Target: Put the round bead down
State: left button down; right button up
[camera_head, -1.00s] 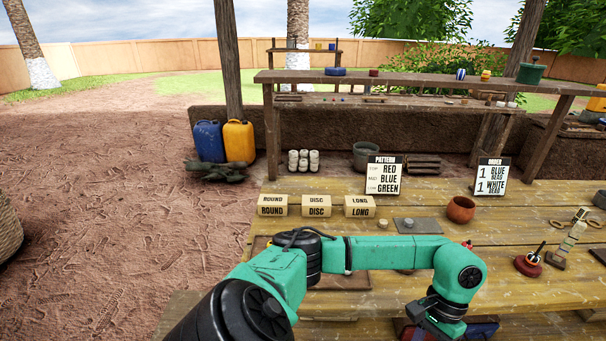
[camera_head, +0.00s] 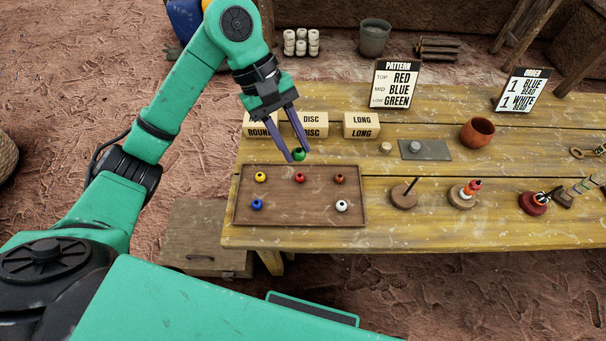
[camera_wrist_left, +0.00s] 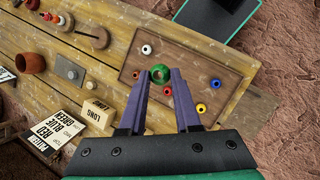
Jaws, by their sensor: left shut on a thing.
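My left gripper (camera_head: 292,152) points down just behind the tray's far edge. It is shut on a green round bead (camera_head: 299,155) held at its fingertips, in front of the box labels. In the left wrist view the green bead (camera_wrist_left: 160,74) shows between the fingertips, above the tray. The brown tray (camera_head: 300,215) holds yellow (camera_head: 261,177), red (camera_head: 300,178), dark red (camera_head: 340,178), blue (camera_head: 257,205) and white (camera_head: 342,205) beads, apart from each other. The ROUND box (camera_head: 259,131) is partly hidden by the gripper. My right gripper is not in view.
The DISC box (camera_head: 312,131) and LONG box (camera_head: 361,132) stand behind the tray. To the right are a peg stand (camera_head: 404,195), a stacked stand (camera_head: 461,195), a grey plate (camera_head: 425,150) and a clay pot (camera_head: 477,132). Two signs (camera_head: 396,83) stand at the back.

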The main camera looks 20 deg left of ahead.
pick_arm(q)
jog(key=p, duration=0.2)
send_over(301, 208)
jog(key=a, duration=0.2)
notch_tip(301, 208, down, 9)
jog(key=f+p, duration=0.1)
jog(key=f, duration=0.4)
jog(key=f+p, duration=0.1)
jog(key=f, duration=0.4)
jog(key=shift+w+d, duration=0.2)
jog(key=shift+f, duration=0.15)
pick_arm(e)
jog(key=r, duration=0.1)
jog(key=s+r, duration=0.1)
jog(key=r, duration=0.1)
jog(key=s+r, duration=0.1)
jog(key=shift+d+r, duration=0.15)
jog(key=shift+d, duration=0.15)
pick_arm(q)
jog(key=shift+w, duration=0.1)
